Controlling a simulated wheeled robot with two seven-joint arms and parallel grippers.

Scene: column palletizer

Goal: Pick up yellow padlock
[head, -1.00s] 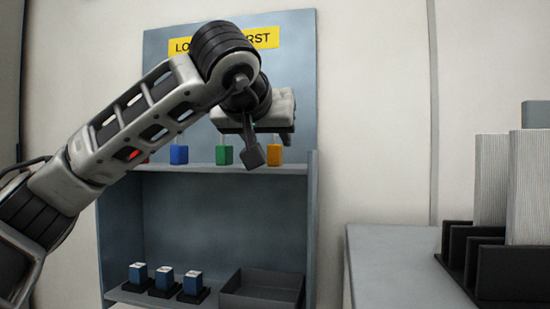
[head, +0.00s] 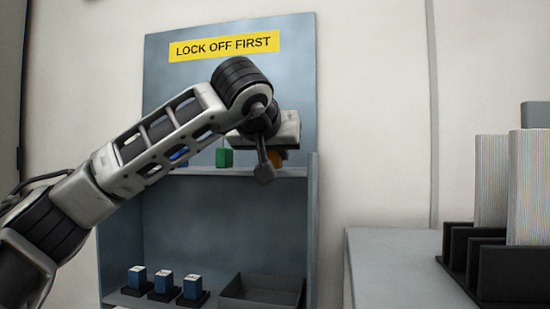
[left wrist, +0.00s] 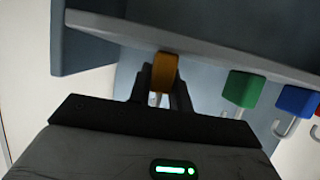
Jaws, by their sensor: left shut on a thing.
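My right gripper is in neither view.
A ledge (head: 215,171) runs just under the padlocks. Below are several blue blocks (head: 164,284) and an open dark tray (head: 262,289). A grey counter (head: 395,265) stands at right.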

